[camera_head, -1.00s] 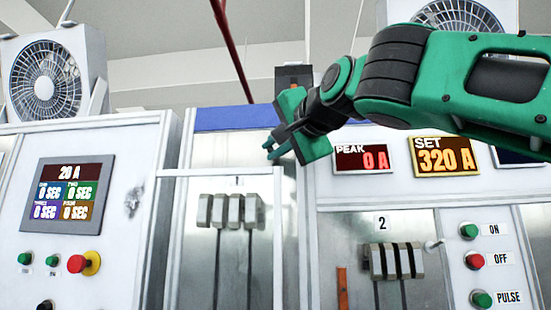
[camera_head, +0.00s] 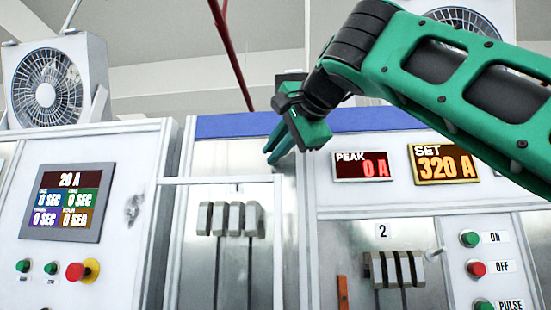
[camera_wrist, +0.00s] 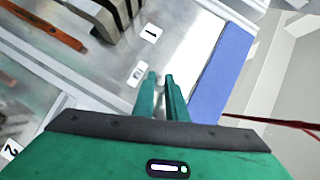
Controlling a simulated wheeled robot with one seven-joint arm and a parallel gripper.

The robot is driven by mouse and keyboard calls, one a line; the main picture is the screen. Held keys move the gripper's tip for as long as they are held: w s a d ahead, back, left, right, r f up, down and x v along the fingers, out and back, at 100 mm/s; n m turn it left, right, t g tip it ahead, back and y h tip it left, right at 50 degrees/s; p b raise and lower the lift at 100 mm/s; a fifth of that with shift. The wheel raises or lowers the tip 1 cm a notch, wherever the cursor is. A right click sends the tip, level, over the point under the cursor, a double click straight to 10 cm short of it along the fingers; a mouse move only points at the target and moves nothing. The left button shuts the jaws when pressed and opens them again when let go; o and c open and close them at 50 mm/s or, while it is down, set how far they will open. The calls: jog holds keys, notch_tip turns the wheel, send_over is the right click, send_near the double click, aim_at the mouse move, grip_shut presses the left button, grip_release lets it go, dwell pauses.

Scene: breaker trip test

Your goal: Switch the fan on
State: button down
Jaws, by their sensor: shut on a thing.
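A white box fan (camera_head: 57,80) stands on top of the left cabinet. A second fan (camera_head: 462,22) at the upper right is partly hidden by my arm. My gripper (camera_head: 273,157) is in front of the upper middle panel, below the blue strip. In the wrist view its two green fingers (camera_wrist: 160,78) are close together with a narrow gap. What they hold cannot be made out. A small white switch-like piece (camera_wrist: 138,74) is on the metal panel just left of the fingertips. Whether they touch the panel is unclear.
A white frame rail (camera_head: 222,180) crosses the middle. Green and red buttons are at right (camera_head: 476,268). A left control panel (camera_head: 66,200) has a screen.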

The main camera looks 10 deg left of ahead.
jog(key=shift+w+d+r+m+g, duration=0.15)
jog(key=shift+w+r+m+g, duration=0.15)
jog(key=shift+r+g, duration=0.15)
dwell(0.6)
jog(key=shift+s+r+g+h, duration=0.1)
jog(key=shift+r+g+h, duration=0.05)
jog(key=shift+g+h, duration=0.15)
dwell(0.7)
jog(key=c, duration=1.8)
grip_release()
jog(key=v, duration=1)
jog(key=shift+s, duration=0.3)
